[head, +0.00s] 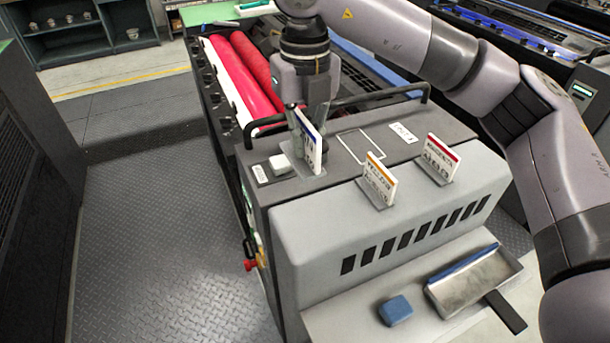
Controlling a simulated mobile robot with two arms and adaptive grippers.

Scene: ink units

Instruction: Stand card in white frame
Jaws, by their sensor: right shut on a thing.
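A white card (309,150) with a blue top band stands upright in my right gripper (308,118), which points down and is shut on it. The card has a grey foot at its lower end. It is over the left part of the grey machine top, left of the white frame; I cannot tell whether its foot touches the surface. The white frame (348,152) is a thin white outline on the machine top. A yellow-banded card (379,182) and a red-banded card (441,160) stand upright on grey feet in front and to the right. My left gripper is out of view.
A small white block (279,163) and white labels (403,132) lie on the machine top. A black rail (385,98) and red rollers (240,80) are behind. A blue block (396,310) and a grey tray (474,282) are on the lower ledge.

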